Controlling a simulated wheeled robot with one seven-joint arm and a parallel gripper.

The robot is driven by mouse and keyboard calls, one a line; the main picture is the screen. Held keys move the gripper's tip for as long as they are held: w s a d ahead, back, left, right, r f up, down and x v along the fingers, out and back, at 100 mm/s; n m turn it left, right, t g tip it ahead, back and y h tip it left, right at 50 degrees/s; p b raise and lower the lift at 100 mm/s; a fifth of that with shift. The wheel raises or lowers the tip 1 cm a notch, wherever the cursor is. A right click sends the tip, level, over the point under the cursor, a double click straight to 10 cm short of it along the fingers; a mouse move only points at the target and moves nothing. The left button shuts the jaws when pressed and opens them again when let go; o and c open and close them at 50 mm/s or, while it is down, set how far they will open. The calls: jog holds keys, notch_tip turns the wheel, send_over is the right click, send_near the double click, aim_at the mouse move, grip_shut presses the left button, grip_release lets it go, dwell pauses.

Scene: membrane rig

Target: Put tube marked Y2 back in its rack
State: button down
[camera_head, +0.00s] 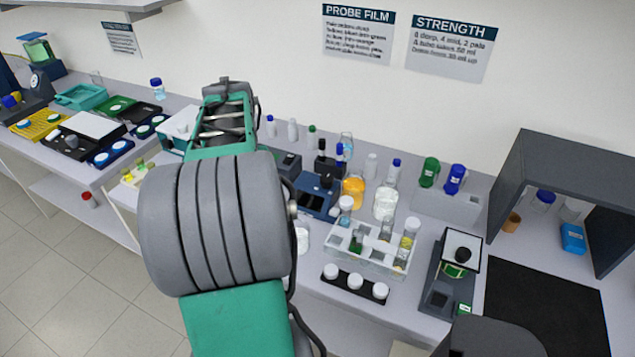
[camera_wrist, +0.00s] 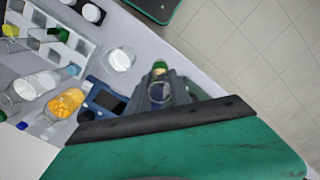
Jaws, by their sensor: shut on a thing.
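In the wrist view my gripper (camera_wrist: 165,92) is shut on a small clear tube (camera_wrist: 159,91) with a green and yellowish end, seen nearly end-on. No Y2 mark can be read on it. In the head view my arm hides the gripper and the tube. A clear-and-white rack (camera_head: 372,264) with several compartments holds bottles and tubes on the bench; part of it shows at the upper left of the wrist view (camera_wrist: 84,47), apart from my gripper. A smaller pale rack with yellowish tubes (camera_head: 137,172) stands left of my arm. I cannot tell which rack is the tube's.
A blue instrument (camera_head: 318,198), an orange-filled flask (camera_head: 353,190) and a white dish (camera_head: 302,240) stand near the clear rack. A black strip with white-capped jars (camera_head: 355,284) lies in front of it. A scale (camera_head: 447,280) and a dark hood (camera_head: 565,165) are at right.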

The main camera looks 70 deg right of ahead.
jog(key=s+d+m, duration=0.2)
jog(key=s+d, duration=0.1)
jog(key=s, duration=0.6)
jog(key=s+d+m, duration=0.2)
jog(key=s+d, duration=0.2)
jog(key=s, duration=0.5)
jog(key=shift+s+b, duration=0.15)
jog(key=shift+b, duration=0.2)
jog(key=shift+d+f, duration=0.1)
